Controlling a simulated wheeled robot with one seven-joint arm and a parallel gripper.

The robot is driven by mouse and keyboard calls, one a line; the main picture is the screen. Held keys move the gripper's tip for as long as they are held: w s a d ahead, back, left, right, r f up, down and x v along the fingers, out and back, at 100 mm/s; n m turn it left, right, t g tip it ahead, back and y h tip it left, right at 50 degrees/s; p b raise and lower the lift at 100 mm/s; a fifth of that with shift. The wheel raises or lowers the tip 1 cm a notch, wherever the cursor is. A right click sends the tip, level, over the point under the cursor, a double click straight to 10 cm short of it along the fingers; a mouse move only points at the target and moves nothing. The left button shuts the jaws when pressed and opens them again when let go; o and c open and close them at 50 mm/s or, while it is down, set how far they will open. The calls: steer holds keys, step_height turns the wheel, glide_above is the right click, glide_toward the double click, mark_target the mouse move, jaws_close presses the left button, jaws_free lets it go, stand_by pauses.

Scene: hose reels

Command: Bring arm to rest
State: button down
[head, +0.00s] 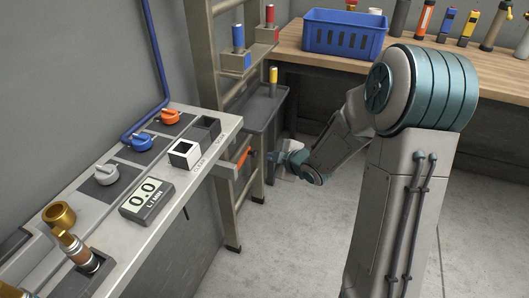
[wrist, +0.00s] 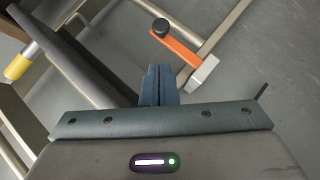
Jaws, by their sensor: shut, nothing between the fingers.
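My gripper (wrist: 158,84) is shut and empty, its two dark blue fingers together in the wrist view. In the head view my arm reaches out from the right, bent at the elbow. Its end, with my gripper (head: 271,157), hangs low beside the metal ladder frame (head: 228,130), close to an orange bar (head: 243,160). In the wrist view the orange bar (wrist: 175,44) has a black knob and a pale end block, a little beyond and to the right of the fingertips. They look apart.
A grey counter (head: 185,190) with knobs and a flow meter (head: 146,197) runs along the left. A wooden bench (head: 330,55) with a blue basket (head: 343,34) stands behind. The floor at right is clear.

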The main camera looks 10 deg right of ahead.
steer(key=s+d+r+m+g+h+p, duration=0.1)
steer(key=s+d+r+m+h+p, duration=0.35)
steer(key=r, duration=0.45)
steer(key=s+d+r+m+g+h+p, duration=0.2)
steer(key=s+d+r+m+p, duration=0.15)
steer(key=s+r+p, duration=0.45)
steer(key=s+a+r+m+g+p, duration=0.1)
steer(key=s+r+m+g+p, duration=0.1)
steer(key=s+r, duration=0.5)
steer(key=s+a+r+m+g+p, duration=0.2)
steer(key=s+r+m+p, duration=0.3)
steer(key=s, duration=0.4)
step_height(320, 180, up, 2)
steer(key=shift+r+m+g+y+p, duration=0.1)
steer(key=shift+m+g+y+p, duration=0.3)
steer(key=shift+m, duration=0.4)
steer(key=shift+a, duration=0.2)
